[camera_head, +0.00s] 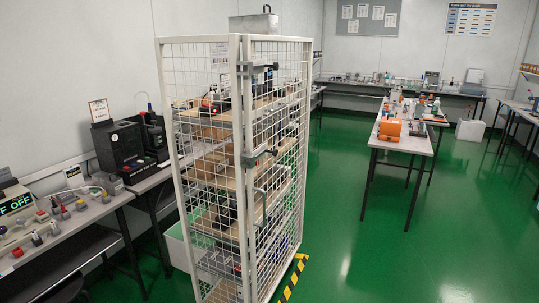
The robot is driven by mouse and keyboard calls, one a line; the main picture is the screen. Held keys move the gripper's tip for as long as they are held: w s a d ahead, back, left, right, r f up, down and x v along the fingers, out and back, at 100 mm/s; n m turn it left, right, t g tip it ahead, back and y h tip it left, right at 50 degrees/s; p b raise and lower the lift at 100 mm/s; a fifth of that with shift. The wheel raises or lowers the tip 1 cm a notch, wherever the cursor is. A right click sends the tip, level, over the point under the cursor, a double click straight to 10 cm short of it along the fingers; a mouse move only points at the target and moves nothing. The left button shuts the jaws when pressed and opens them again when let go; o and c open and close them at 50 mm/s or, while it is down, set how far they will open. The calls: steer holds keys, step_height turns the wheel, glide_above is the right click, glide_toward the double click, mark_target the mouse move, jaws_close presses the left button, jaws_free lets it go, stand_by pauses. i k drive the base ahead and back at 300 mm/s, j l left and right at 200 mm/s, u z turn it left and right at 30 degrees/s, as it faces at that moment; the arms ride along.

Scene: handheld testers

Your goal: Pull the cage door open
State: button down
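A tall white mesh cage (236,120) stands in the middle of the view, with several shelves of equipment inside. Its door seems to be the narrow mesh panel on the right-hand face (307,120), seen at a steep angle. The door looks shut against the near corner post. Grey latch fittings sit along that near edge, one high (258,68) and one at mid height (258,156). A bar-like handle (262,197) shows lower on the door. My gripper is not in view.
Yellow-black floor tape (293,277) runs along the door side. Green floor (390,262) is open to the right, up to a table (405,142) with an orange case (389,129). A bench (75,222) with testers stands left of the cage.

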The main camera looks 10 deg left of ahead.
mark_target(247, 38)
steer(key=i+j+u, duration=0.15)
steer(key=i+j, duration=0.15)
steer(key=i+j+u, duration=0.1)
steer(key=i, duration=0.4)
steer(key=j, duration=0.1)
